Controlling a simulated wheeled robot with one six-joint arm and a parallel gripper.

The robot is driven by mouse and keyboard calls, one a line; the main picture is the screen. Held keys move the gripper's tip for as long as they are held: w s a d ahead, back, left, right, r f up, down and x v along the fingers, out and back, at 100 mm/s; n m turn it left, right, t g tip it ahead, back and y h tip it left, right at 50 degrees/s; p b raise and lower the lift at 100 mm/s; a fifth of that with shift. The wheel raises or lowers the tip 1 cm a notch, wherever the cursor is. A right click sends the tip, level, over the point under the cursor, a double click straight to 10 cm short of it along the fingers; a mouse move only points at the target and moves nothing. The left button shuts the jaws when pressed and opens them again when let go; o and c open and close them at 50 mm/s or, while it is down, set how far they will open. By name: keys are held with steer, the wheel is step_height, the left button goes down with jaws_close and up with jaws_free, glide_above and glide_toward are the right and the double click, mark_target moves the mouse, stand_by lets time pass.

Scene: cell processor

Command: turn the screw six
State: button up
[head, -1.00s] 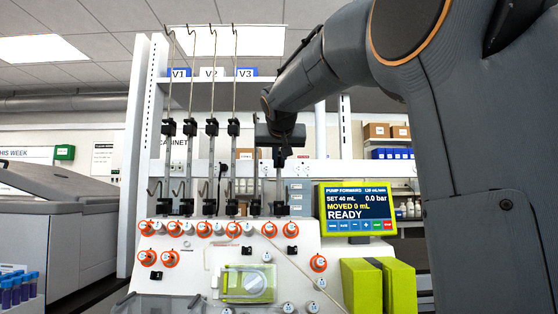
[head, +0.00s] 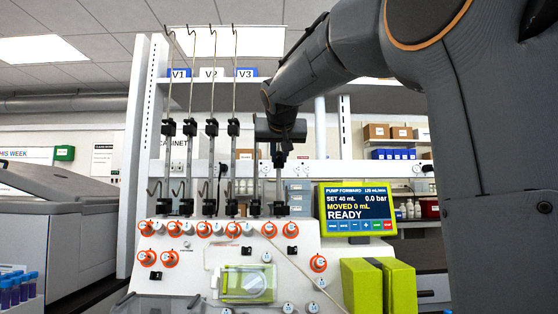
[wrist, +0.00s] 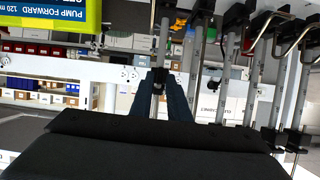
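Several thin upright poles carry black clamps. The rightmost pole, with its low black clamp (head: 280,208), stands below my gripper (head: 280,160) in the head view. No number marks which screw is six, and no screw head shows clearly. In the wrist view my gripper's two dark fingers (wrist: 166,95) point toward a pole with a small black clamp (wrist: 158,78). The fingers are apart, with the pole showing in the gap. I cannot tell whether they touch it. My wrist hides the upper part of that pole in the head view.
The white console has orange-ringed knobs (head: 269,229) and a clear-covered pump (head: 247,285). The green-framed screen (head: 357,209) reads READY, just right of the poles. Neighbouring poles with upper black clamps (head: 233,127) stand close on the left. Green blocks (head: 378,286) sit at lower right.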

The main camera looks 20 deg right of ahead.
steer(key=v, duration=0.6)
steer(key=shift+w+b, duration=0.1)
steer(key=shift+b, duration=0.2)
steer(key=shift+a, duration=0.1)
